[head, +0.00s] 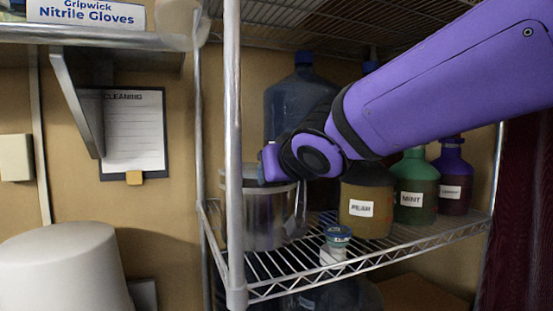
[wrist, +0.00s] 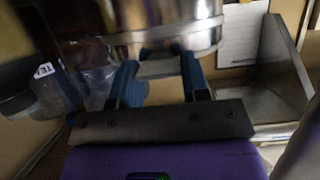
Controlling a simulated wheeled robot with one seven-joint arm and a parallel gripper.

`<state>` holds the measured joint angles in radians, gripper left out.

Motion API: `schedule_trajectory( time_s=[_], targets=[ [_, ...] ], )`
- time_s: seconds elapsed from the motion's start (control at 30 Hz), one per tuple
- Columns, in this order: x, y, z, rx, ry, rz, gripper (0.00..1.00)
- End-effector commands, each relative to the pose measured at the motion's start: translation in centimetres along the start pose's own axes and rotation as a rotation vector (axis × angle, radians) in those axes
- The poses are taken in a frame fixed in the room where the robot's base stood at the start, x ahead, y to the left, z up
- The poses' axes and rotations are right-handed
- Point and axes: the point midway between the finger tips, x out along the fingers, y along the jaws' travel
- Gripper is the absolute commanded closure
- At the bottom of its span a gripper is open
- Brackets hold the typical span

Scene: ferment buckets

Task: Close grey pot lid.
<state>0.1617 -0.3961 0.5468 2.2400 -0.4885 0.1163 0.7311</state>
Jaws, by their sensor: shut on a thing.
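The grey metal pot (head: 262,222) stands upright on the wire shelf, behind the front post. Whether the lid sits flush on the pot cannot be told.
Bottles labelled PEAR (head: 366,208) and MINT (head: 415,190) and a purple bottle (head: 454,180) stand right of the pot. A small jar (head: 335,243) is in front. A large blue jug (head: 300,95) stands behind. The shelf post (head: 234,150) is close in front.

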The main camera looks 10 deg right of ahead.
Motion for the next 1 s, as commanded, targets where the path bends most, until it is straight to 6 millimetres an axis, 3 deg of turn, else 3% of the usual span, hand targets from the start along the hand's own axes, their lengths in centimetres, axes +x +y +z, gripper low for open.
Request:
schedule_trajectory(
  time_s=[0.2, 0.6, 0.63, 0.73, 1.0],
  targets=[
    [0.37, 0.1, 1.03, 0.001, -0.009, 0.003, 1.0],
    [0.46, 0.08, 1.26, 0.0, -0.013, 0.003, 1.0],
    [0.46, 0.08, 1.27, 0.0, -0.013, 0.003, 0.55],
    [0.44, 0.07, 1.19, 0.0, -0.011, 0.003, 0.32],
    [0.36, 0.02, 0.94, -0.001, -0.005, 0.001, 0.32]
  ],
)
